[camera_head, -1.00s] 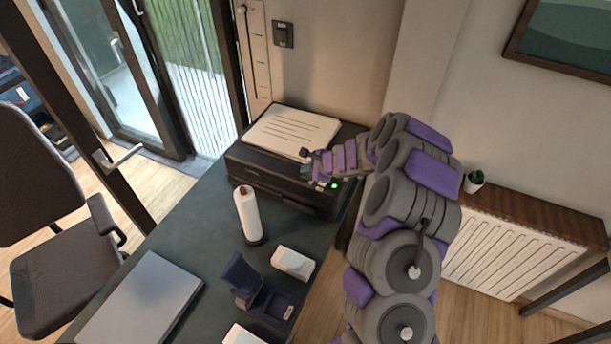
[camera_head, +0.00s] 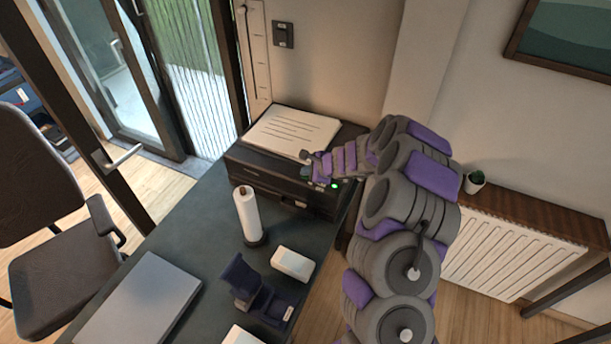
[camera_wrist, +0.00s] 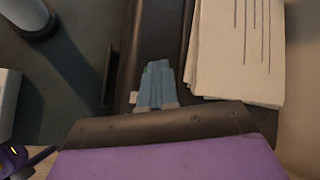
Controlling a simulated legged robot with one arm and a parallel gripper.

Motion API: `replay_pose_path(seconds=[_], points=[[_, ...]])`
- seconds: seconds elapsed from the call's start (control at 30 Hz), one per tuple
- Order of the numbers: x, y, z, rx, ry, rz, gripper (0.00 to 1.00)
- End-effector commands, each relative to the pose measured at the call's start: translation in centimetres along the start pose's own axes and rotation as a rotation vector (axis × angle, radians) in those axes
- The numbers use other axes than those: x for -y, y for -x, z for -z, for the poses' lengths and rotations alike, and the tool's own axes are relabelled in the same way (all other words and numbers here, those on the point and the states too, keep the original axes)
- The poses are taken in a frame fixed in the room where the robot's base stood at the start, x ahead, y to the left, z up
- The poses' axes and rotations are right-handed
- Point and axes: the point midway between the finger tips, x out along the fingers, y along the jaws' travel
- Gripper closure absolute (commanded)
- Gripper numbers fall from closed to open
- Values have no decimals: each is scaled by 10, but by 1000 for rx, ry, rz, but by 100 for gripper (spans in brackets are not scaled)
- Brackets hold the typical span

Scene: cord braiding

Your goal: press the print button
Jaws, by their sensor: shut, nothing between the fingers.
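The black printer (camera_head: 270,190) stands at the far end of the dark desk, with a lined white sheet stack (camera_head: 292,131) on top. A small green light (camera_head: 334,185) glows on its front right panel, just right of my gripper (camera_head: 306,174). My gripper is over that panel. In the wrist view the blue-grey fingers of my gripper (camera_wrist: 158,68) are shut together with nothing between them, pointing at the dark printer surface (camera_wrist: 150,30). A bit of green shows beside the fingertips. The print button itself cannot be made out, and whether the fingertips touch the panel cannot be told.
A white roll on a stand (camera_head: 247,214), a white box (camera_head: 292,263), a dark holder (camera_head: 258,290) and a grey laptop-like slab (camera_head: 140,300) are on the desk (camera_head: 190,240). A wall and a radiator (camera_head: 510,255) are to the right.

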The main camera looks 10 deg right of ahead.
Motion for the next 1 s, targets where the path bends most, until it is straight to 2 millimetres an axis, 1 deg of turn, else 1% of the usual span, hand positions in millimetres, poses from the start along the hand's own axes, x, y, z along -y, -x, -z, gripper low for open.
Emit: replay_pose_path(seconds=[0.3, 0.67, 1.0], points=[[0, 1, 0, 0, 0, -1, 100], [8, 12, -8, 0, 0, 0, 100], [8, 12, -8, 0, 0, 0, 100]])
